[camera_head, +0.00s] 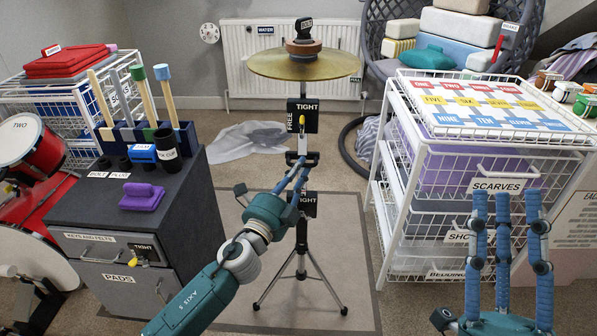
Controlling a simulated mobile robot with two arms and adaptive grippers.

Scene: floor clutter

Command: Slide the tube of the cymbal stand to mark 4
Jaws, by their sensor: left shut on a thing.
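The cymbal stand stands upright on its tripod (302,274) in the middle of the head view. A brass cymbal (275,66) sits at its top. An upper black clamp labelled FREE and TIGHT (309,108) has a yellow lever. A pale stretch of the tube (303,143) shows just below it. My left gripper (303,158) is shut on the tube under this clamp. A lower clamp labelled TIGHT (309,205) is partly hidden by my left arm. I cannot read mark numbers on the tube. My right gripper (507,195) is open and empty at lower right, away from the stand.
A dark cabinet (190,205) with a purple brush (142,197) on top stands left. A white wire drawer rack (410,130) stands right, behind my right gripper. A grey cloth (245,142) lies on the floor behind the stand. The grey mat (345,235) is clear around the tripod.

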